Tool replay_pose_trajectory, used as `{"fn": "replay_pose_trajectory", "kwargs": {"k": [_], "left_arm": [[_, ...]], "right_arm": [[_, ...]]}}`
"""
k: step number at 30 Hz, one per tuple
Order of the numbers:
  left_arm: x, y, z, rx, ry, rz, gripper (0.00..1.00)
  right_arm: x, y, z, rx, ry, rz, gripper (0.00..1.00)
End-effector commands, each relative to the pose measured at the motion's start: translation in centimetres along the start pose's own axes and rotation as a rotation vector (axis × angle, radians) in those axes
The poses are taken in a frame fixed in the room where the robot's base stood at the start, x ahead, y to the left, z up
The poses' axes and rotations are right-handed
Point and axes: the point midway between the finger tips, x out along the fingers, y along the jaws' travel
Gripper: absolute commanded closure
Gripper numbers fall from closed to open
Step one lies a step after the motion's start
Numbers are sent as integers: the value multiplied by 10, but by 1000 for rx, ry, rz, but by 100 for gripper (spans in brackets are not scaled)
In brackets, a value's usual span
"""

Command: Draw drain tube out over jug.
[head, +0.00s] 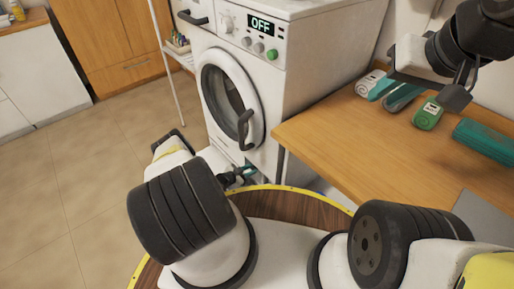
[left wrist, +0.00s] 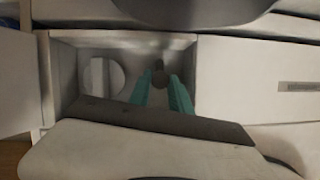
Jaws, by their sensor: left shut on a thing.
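The white washing machine (head: 290,90) has an open recess (left wrist: 75,70) low on its front, seen in the left wrist view. Inside it are a round pale cap (left wrist: 103,76) and, to its right, a small dark drain tube end (left wrist: 158,72). My left gripper (left wrist: 160,85) reaches into the recess, its teal fingers shut on the tube end. In the head view this gripper (head: 245,171) is small and partly hidden by my arm. My right gripper (head: 455,88) hangs over the wooden table; its finger opening is unclear. I cannot make out a jug.
The round door (head: 228,97) of the machine is shut. Tiled floor (head: 95,165) is clear at left.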

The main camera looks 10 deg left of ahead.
Motion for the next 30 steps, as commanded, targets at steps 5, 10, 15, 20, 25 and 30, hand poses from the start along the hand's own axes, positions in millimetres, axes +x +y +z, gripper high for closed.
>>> {"fn": "replay_pose_trajectory", "kwargs": {"k": [5,10,15,20,25,30], "left_arm": [[0,0,0,0,1,0,100],[0,0,0,0,1,0,100],[0,0,0,0,1,0,100],[0,0,0,0,1,0,100],[-12,0,5,0,1,0,100],[-54,-1,23,0,-2,-1,100]], "right_arm": [[0,0,0,0,0,0,75],[0,0,0,0,0,0,75],[0,0,0,0,0,0,75],[0,0,0,0,0,0,75],[0,0,0,0,0,0,75],[0,0,0,0,0,0,75]]}}
